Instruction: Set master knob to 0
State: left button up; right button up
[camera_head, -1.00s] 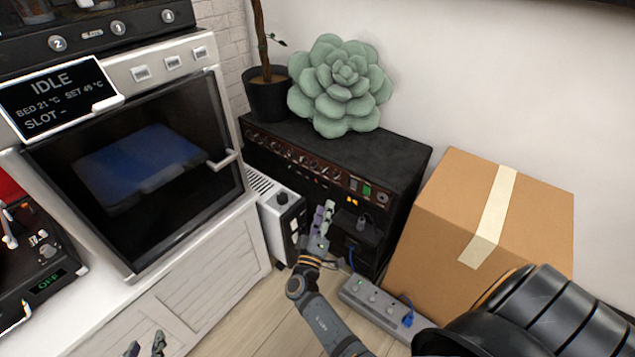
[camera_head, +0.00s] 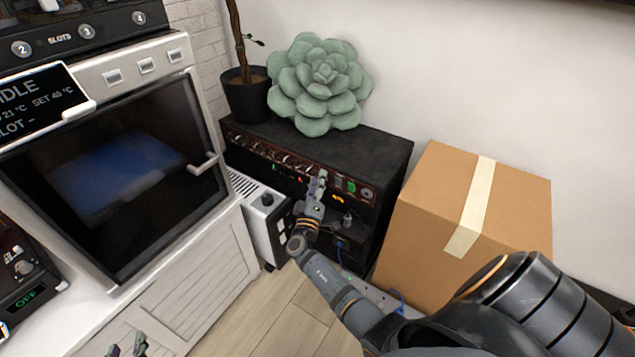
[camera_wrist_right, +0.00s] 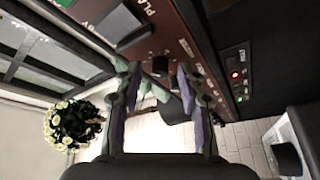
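The black amplifier (camera_head: 350,150) stands against the wall with a row of small knobs (camera_head: 285,160) along its brown front panel. My right gripper (camera_head: 317,182) is at the right part of this panel. In the right wrist view, the gripper (camera_wrist_right: 153,72) is open, and a dark knob (camera_wrist_right: 160,65) on the brown panel shows between its fingertips. I cannot tell whether they touch it. No label naming the master knob is readable, nor is its setting. My left gripper (camera_head: 127,347) is open and empty at the bottom edge, far from the amplifier.
A green succulent cushion (camera_head: 320,85) and a potted plant (camera_head: 248,95) are on the amplifier. A white heater-like box (camera_head: 262,222) stands to its left, a cardboard box (camera_head: 425,210) to its right. A power strip (camera_head: 375,292) lies on the floor. An oven-like machine (camera_head: 110,170) stands left.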

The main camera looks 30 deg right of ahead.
grip_shut()
